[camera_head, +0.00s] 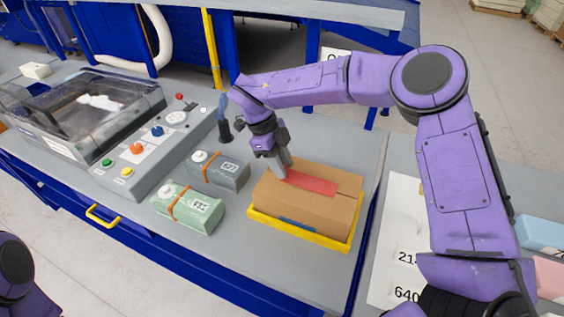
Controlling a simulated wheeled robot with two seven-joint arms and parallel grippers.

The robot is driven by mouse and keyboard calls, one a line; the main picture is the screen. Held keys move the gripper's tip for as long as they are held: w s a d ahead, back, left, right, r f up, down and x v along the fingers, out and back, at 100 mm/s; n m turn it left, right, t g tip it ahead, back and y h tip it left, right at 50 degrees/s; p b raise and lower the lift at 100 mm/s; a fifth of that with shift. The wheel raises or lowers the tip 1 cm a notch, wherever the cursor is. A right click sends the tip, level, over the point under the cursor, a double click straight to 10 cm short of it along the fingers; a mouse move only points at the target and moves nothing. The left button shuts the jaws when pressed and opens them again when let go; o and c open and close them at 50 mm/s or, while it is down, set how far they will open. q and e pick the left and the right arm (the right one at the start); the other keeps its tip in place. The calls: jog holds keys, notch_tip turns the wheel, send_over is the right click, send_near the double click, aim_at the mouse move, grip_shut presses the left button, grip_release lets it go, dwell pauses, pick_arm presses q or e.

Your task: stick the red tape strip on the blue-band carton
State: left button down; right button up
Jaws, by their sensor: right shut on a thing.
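The brown carton (325,212) sits in a shallow yellow tray (338,243) on the grey table. A blue band (298,226) shows low on its front side. The red tape strip (315,184) lies along the top of the carton. My right gripper (284,173) reaches down to the strip's left end, with its fingers shut on it. The fingertips partly hide that end, and I cannot tell how firmly the strip touches the carton. My left gripper is out of view; only a purple part of my left arm shows at the lower left corner.
A green pack (188,208) and a grey pack (219,171), both with orange bands, stand left of the carton. Further left are a control panel (150,150) with buttons and a clear-lidded machine (85,112). The table front between packs and edge is clear.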

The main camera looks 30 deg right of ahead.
jog(key=shift+r+p, duration=0.1)
jog(key=shift+p, duration=0.25)
jog(key=shift+s, duration=0.1)
jog(key=shift+f, duration=0.35)
dwell(0.6)
jog(key=shift+s+f, duration=0.1)
dwell(1.4)
jog(key=o, duration=1)
